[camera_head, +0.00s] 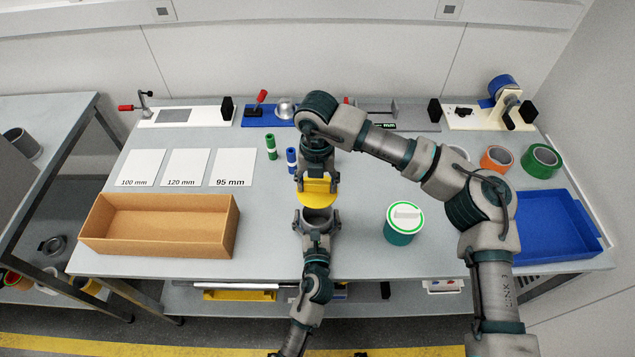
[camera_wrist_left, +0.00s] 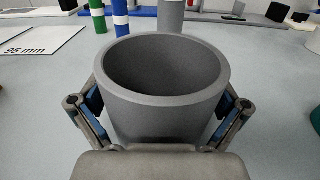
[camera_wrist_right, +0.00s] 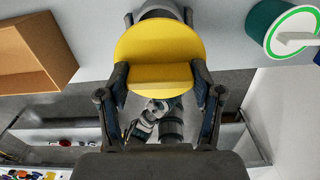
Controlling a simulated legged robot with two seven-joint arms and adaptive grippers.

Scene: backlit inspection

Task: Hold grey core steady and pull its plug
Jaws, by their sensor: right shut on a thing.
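The grey core (camera_head: 318,217) stands near the table's front edge, its open top empty in the left wrist view (camera_wrist_left: 163,118). My left gripper (camera_head: 317,228) has a finger against each side of it and is shut on it. The yellow plug (camera_head: 317,196) is a round disc with a raised grip bar. My right gripper (camera_head: 317,178) is shut on that bar, with a finger on each side in the right wrist view (camera_wrist_right: 160,75). The plug is out of the core, held above and slightly behind its rim.
A teal core with a green-rimmed white plug (camera_head: 404,222) stands to the right. A cardboard box (camera_head: 160,240) is at the left, a blue tray (camera_head: 555,225) at the right. Small green (camera_head: 271,147) and blue (camera_head: 292,160) cylinders and white size cards (camera_head: 234,168) lie behind.

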